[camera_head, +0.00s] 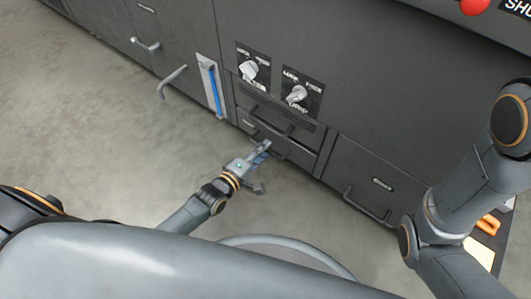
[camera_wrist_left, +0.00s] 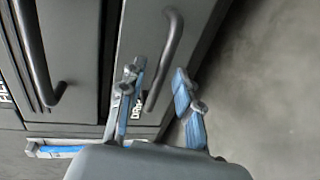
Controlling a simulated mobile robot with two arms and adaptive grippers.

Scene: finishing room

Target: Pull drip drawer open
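The drip drawer (camera_head: 301,157) is a dark grey low front at the bottom of the machine and looks flush with it. In the left wrist view its front (camera_wrist_left: 138,35) carries a dark bar handle (camera_wrist_left: 168,50) and a partly hidden label starting "DR". My left gripper (camera_head: 263,151) is at this handle. Its two blue-padded fingers (camera_wrist_left: 160,88) are apart, one on each side of the handle's near end in the picture. I cannot tell whether either finger touches the bar. My right arm shows at the right, but its gripper is out of view.
Another drawer handle (camera_head: 270,126) sits just above. Two knobs, one of them white (camera_head: 248,70), are higher up. A blue gauge strip (camera_head: 214,90) is to the left, and a lower right panel has its own handle (camera_head: 364,207). The concrete floor (camera_head: 100,130) at left is clear.

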